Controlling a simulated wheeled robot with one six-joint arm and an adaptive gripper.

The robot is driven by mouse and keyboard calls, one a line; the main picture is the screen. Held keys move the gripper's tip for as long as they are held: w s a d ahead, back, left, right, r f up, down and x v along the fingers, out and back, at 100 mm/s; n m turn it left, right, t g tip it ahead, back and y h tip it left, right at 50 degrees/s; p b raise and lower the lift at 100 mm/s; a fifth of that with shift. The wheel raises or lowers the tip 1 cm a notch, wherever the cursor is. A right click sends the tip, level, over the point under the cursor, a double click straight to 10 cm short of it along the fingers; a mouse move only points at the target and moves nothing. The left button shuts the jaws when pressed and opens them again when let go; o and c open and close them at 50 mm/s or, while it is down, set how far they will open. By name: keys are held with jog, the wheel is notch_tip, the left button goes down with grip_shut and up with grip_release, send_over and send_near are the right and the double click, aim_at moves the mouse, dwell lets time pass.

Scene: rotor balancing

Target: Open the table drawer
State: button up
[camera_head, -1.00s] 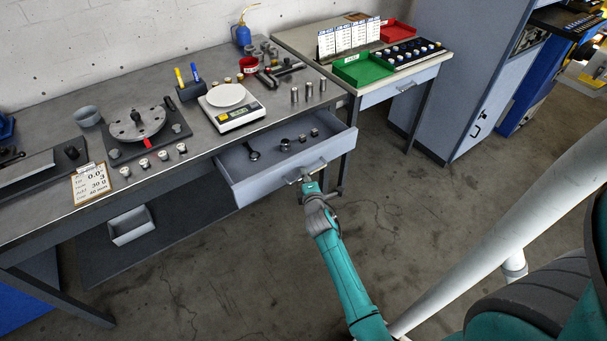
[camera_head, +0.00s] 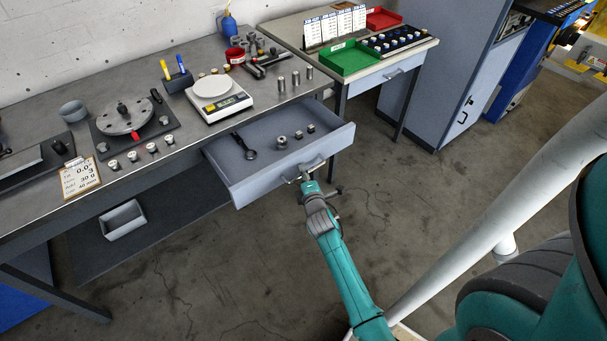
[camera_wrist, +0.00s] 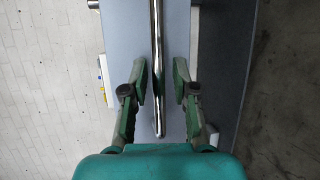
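The table drawer (camera_head: 232,179) is pulled well out from under the grey workbench, and its inside shows. Its metal bar handle (camera_head: 305,171) is on the front panel. In the wrist view the handle (camera_wrist: 157,40) runs upright between the fingers. My gripper (camera_head: 309,186) is at the handle, in front of the drawer. In the wrist view my gripper (camera_wrist: 160,82) has its two fingers apart, one on each side of the bar, with a visible gap on both sides. Contact of the fingers with the bar cannot be seen.
In the drawer lie a dark wrench-like tool (camera_head: 244,147) and several small metal parts (camera_head: 282,142). On the workbench (camera_head: 60,108) stand a scale (camera_head: 222,104) and a rotor disc (camera_head: 123,117). A second table with a green tray (camera_head: 349,61) stands at the right. The floor in front is clear.

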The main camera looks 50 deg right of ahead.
dwell(0.3)
jog(key=v, duration=1.2)
dwell(0.4)
jog(key=s+a+m+t+y, duration=0.1)
jog(key=s+a+m+y, duration=0.15)
jog(key=s+a, duration=0.5)
jog(key=s+a+m+t+y, duration=0.1)
jog(key=s+a+m+y, duration=0.2)
jog(key=a, duration=0.7)
jog(key=s+a+r+m+y, duration=0.2)
jog(key=s+a+r, duration=0.2)
jog(key=s+r, duration=0.2)
jog(key=s+a+r+m+y, duration=0.2)
jog(key=s+a+r, duration=0.3)
jog(key=s, duration=0.5)
jog(key=shift+s+a+r+m+t, duration=0.25)
jog(key=shift+s+r+m+t, duration=0.1)
jog(key=shift+r+m, duration=0.55)
